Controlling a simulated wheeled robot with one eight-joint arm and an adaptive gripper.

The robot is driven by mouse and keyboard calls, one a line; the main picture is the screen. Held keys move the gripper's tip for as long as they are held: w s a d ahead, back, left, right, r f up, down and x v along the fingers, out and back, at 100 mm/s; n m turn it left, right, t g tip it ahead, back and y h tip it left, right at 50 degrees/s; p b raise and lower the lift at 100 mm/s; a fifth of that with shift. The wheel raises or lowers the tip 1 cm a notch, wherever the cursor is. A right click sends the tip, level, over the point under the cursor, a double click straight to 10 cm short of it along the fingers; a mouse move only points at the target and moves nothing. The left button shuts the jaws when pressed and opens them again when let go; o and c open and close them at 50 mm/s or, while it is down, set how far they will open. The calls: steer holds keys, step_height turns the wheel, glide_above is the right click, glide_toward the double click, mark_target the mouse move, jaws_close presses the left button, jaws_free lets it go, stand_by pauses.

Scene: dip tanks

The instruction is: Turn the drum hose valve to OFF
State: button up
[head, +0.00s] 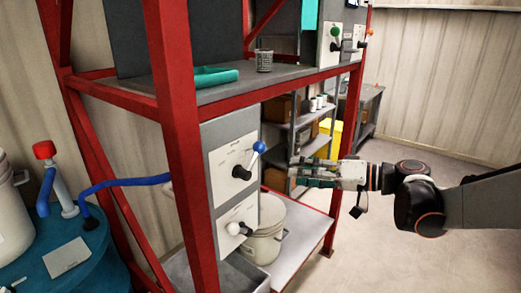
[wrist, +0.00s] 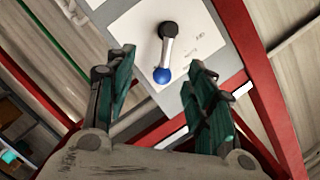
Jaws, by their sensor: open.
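A valve lever with a blue ball end (head: 259,147) is on the upper white plate (head: 228,158) of a grey panel in the head view. Its black hub is at the plate's middle, and the lever slants up to the right. In the wrist view the blue ball (wrist: 162,75) shows between the fingers, with the lever running up to its hub. My gripper (head: 299,173) is open and empty, to the right of the lever and apart from it. Its green-padded fingers (wrist: 160,82) also show in the wrist view. The plate's markings are too small to read.
A second valve with a white knob (head: 234,228) is just below. A red frame post (head: 182,140) stands left of the panel. A blue hose (head: 130,182) runs from the blue drum (head: 95,262) toward the panel. A white bucket (head: 265,240) stands behind the panel.

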mark_target(261, 153)
steer(key=w+a, duration=0.2)
steer(key=a, duration=0.1)
steer(key=w+a+r+n+y, duration=0.1)
steer(key=w+a, duration=0.1)
steer(key=a, duration=0.2)
steer(key=w+a+y, duration=0.1)
steer(key=w+a, duration=0.2)
steer(key=shift+w+a+r, duration=0.1)
steer(key=shift+a+r, duration=0.25)
steer(key=shift+a, duration=0.05)
steer(key=shift+c, duration=0.3)
jaws_close()
